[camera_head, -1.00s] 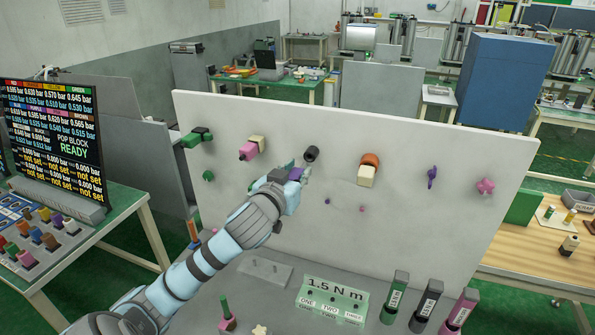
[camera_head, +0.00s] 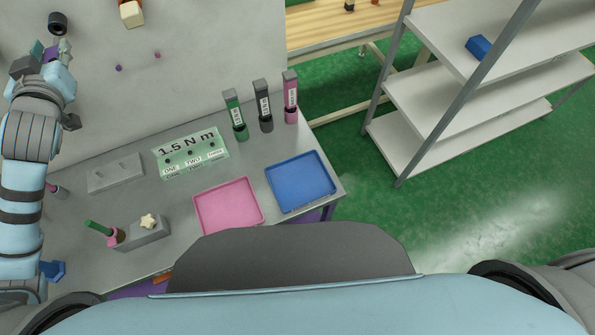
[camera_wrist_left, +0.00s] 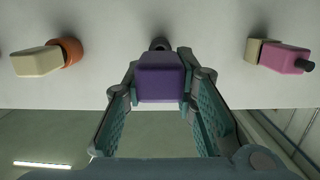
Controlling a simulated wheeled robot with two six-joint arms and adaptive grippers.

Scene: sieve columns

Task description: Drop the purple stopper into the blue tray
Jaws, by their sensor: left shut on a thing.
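The purple stopper (camera_wrist_left: 160,77) is a block between the fingers of my left gripper (camera_wrist_left: 160,95) in the left wrist view, and the gripper is shut on it. In the head view my left gripper (camera_head: 48,58) is at the upper left, in front of the pale upright panel, and mostly hides the stopper. A dark round port (camera_head: 57,22) with an open end shows just above it; it also shows behind the stopper in the wrist view (camera_wrist_left: 160,44). The blue tray (camera_head: 300,181) lies empty at the right end of the grey bench. My right gripper is not in view.
A pink tray (camera_head: 228,205) lies left of the blue one. A grey block with a star knob (camera_head: 148,222) is at the left. Shelves (camera_head: 450,100) stand beyond the bench.

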